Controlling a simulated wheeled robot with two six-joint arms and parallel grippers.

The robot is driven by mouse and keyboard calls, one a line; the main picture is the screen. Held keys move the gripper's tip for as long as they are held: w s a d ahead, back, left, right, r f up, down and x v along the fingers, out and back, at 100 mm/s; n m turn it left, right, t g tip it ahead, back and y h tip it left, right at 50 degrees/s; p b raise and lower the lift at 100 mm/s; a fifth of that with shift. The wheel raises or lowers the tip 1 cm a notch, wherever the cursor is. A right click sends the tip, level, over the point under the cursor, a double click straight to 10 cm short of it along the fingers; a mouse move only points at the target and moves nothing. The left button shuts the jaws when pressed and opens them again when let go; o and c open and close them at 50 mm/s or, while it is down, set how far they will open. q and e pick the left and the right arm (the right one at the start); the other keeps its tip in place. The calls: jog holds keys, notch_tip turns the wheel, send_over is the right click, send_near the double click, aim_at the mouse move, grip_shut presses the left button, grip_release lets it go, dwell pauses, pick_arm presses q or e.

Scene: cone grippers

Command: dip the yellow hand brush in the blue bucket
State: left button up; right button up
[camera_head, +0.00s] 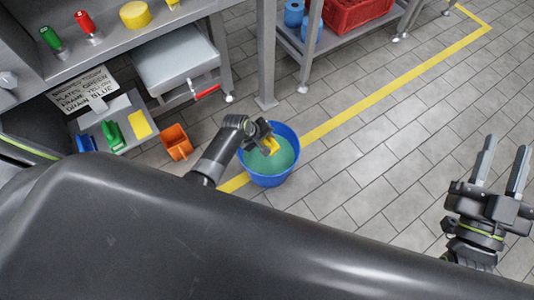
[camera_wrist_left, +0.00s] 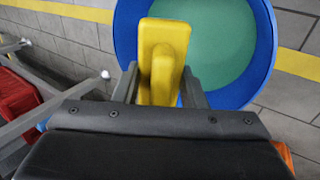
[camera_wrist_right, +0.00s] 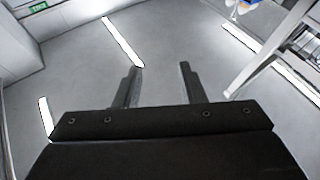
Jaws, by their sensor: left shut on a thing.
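The blue bucket (camera_head: 270,178) stands on the tiled floor and holds green liquid (camera_head: 278,160). My left gripper (camera_head: 265,140) is over the bucket, shut on the yellow hand brush (camera_head: 271,145). In the left wrist view the brush (camera_wrist_left: 163,50) sits between the two fingers, in front of the bucket's blue rim (camera_wrist_left: 262,60). I cannot tell whether the brush touches the liquid. My right gripper (camera_head: 504,165) is open and empty at the right, its fingers apart in the right wrist view (camera_wrist_right: 158,85).
An orange scoop or bin (camera_head: 176,142) stands left of the bucket, beside a tray with a green brush (camera_head: 113,136) and a yellow item (camera_head: 140,124). A steel table leg (camera_head: 266,60) rises behind the bucket. A red crate (camera_head: 345,12) is on a shelf. The floor at right is clear.

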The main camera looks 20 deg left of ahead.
pick_arm(q)
jog(key=shift+r+p, duration=0.4)
jog(key=shift+r, duration=0.15)
jog(key=shift+r+p, duration=0.15)
jog(key=shift+p, duration=0.2)
pick_arm(e)
notch_tip(320, 180, down, 10)
jog(key=m+g, duration=0.1)
jog(key=g, duration=0.5)
jog(key=shift+w+d+g, duration=0.2)
jog(key=shift+d+g, duration=0.1)
jog(key=shift+d, duration=0.05)
